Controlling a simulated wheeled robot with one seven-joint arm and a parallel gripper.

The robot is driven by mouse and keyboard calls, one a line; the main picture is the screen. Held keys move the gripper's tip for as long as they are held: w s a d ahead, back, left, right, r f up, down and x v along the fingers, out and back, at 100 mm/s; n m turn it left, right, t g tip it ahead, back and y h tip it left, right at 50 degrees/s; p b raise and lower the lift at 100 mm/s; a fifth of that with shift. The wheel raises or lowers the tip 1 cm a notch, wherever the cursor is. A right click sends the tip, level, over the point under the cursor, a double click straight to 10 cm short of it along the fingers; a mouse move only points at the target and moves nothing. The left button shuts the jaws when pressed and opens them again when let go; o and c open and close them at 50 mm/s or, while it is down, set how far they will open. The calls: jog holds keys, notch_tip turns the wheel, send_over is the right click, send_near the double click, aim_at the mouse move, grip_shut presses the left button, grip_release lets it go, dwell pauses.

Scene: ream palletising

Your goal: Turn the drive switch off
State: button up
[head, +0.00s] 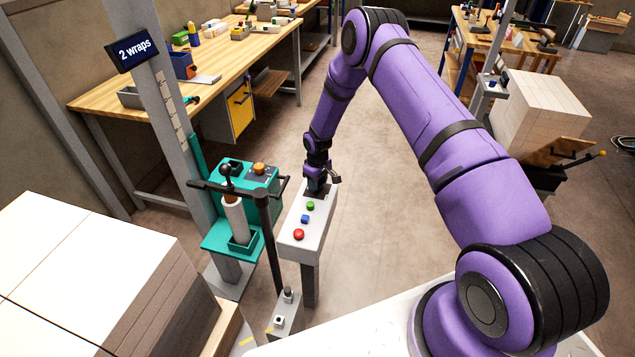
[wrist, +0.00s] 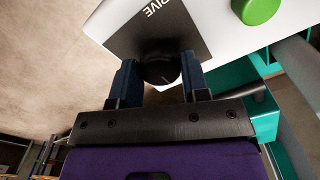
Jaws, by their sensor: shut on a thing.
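The drive switch (wrist: 160,68) is a round black knob on a dark plate marked "DRIVE", at the end of a white control box; my gripper hides part of it. In the wrist view my gripper (wrist: 159,78) has its two blue fingers on either side of the knob, shut on it. In the head view my gripper (head: 318,188) points down at the far end of the white control box (head: 296,246), and the knob itself is hidden there. A light mark shows on the knob, but I cannot tell which setting it points to.
On the box are a green button (head: 310,206), a blue one (head: 305,219) and a red one (head: 299,234). A teal wrapper carriage (head: 219,238) with a film roll (head: 236,220) stands close left. A large stack (head: 95,270) is at lower left.

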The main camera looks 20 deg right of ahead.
jog(key=o, duration=0.9)
jog(key=shift+o, duration=0.2)
notch_tip(320, 180, up, 11)
jog(key=shift+f, duration=0.15)
